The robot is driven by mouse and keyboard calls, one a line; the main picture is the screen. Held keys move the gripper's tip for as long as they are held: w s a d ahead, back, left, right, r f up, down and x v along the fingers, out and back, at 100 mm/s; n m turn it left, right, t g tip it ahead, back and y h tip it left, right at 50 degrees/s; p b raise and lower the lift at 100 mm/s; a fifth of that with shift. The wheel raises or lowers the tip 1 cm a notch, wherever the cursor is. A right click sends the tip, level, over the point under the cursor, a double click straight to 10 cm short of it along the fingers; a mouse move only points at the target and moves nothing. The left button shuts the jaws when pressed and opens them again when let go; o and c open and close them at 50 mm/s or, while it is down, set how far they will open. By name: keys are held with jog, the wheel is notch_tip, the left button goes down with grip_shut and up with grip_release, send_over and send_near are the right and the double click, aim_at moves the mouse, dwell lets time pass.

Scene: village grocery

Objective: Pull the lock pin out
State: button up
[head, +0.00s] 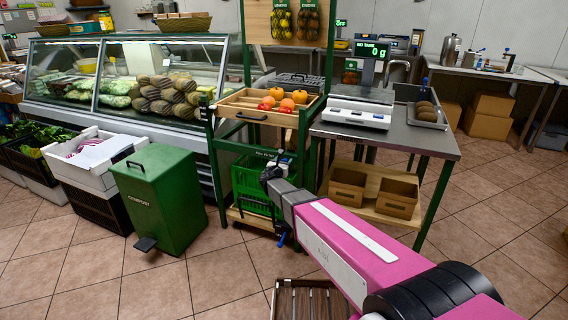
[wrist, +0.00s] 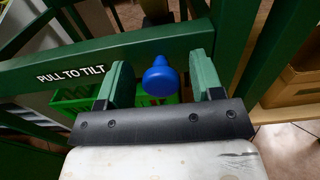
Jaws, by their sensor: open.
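The lock pin shows as a blue knob (wrist: 160,77) on a green crossbar (wrist: 62,76) marked "PULL TO TILT" in the wrist view. My gripper (wrist: 162,66) is open, with one green finger on each side of the knob. Gaps show between the knob and both fingers, so it is not gripped. The pin's shaft is hidden behind the knob.
A metal table (head: 430,137) with a scale (head: 357,112) stands close on the right. A green compost bin (head: 158,198) stands left.

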grip_shut()
jog(key=v, duration=0.3)
jog(key=shift+s, duration=0.25)
grip_release()
jog(key=shift+a, duration=0.1)
jog(key=shift+s, duration=0.1)
jog(key=v, duration=1)
jog(key=shift+s, duration=0.3)
jog(key=shift+a, duration=0.1)
